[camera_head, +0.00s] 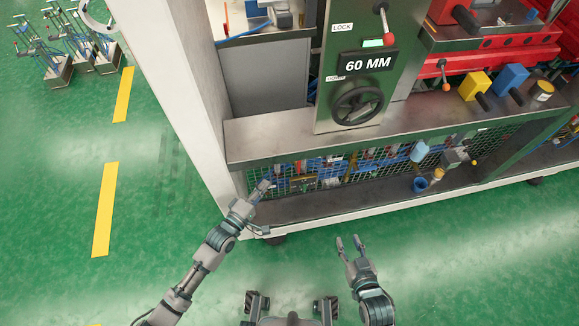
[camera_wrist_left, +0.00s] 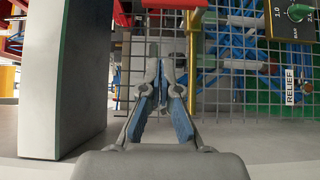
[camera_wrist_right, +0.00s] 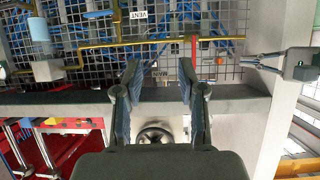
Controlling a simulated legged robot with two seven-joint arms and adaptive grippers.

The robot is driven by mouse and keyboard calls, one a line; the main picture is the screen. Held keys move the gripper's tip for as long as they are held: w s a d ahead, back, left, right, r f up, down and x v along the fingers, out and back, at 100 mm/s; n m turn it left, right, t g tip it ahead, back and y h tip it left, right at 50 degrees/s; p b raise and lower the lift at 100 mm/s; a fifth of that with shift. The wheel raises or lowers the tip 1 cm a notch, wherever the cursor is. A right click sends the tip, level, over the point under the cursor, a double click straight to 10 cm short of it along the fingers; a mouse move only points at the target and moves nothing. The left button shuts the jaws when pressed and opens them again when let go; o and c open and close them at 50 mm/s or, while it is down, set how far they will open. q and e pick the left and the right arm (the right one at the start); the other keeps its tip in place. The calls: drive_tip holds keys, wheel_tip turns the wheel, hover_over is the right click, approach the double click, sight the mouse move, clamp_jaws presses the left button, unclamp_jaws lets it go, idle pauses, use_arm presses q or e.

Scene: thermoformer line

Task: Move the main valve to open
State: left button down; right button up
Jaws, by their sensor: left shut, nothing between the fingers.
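The main valve shows as a red lever (camera_wrist_right: 194,48) on a yellow pipe behind the mesh front, near an upside-down label reading MAIN (camera_wrist_right: 160,74) in the right wrist view. The lever stands across the pipe. In the left wrist view a red part (camera_wrist_left: 175,4) at the top edge appears to be this lever, partly cut off. My left gripper (camera_head: 267,183) is shut and empty, just left of the valve in the head view and apart from it. It also shows in the left wrist view (camera_wrist_left: 155,65). My right gripper (camera_head: 349,241) is open and empty, in front of the bench.
A grey upright post (camera_wrist_left: 70,70) stands close beside my left gripper. A RELIEF label (camera_wrist_left: 290,85) and a green knob (camera_wrist_left: 300,12) are nearby. Above the lower bay are a steel shelf (camera_head: 265,137) and a black handwheel (camera_head: 358,104).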

sight(299, 164)
use_arm(q)
drive_tip(key=w+d+b, duration=0.2)
drive_tip(key=w+d, duration=0.6)
drive_tip(key=shift+w, duration=0.2)
use_arm(e)
wheel_tip(299, 164, up, 6)
drive_tip(key=w+a+t+y, duration=0.1)
drive_tip(key=w+t, duration=0.1)
drive_tip(key=t, duration=0.3)
drive_tip(key=shift+w+a+r+y, duration=0.25)
drive_tip(key=shift+w+a+y, duration=0.05)
drive_tip(key=shift+w, duration=0.1)
use_arm(q)
drive_tip(key=shift+d+r, duration=0.1)
drive_tip(key=shift+r, duration=0.05)
use_arm(e)
drive_tip(key=shift+f, duration=0.15)
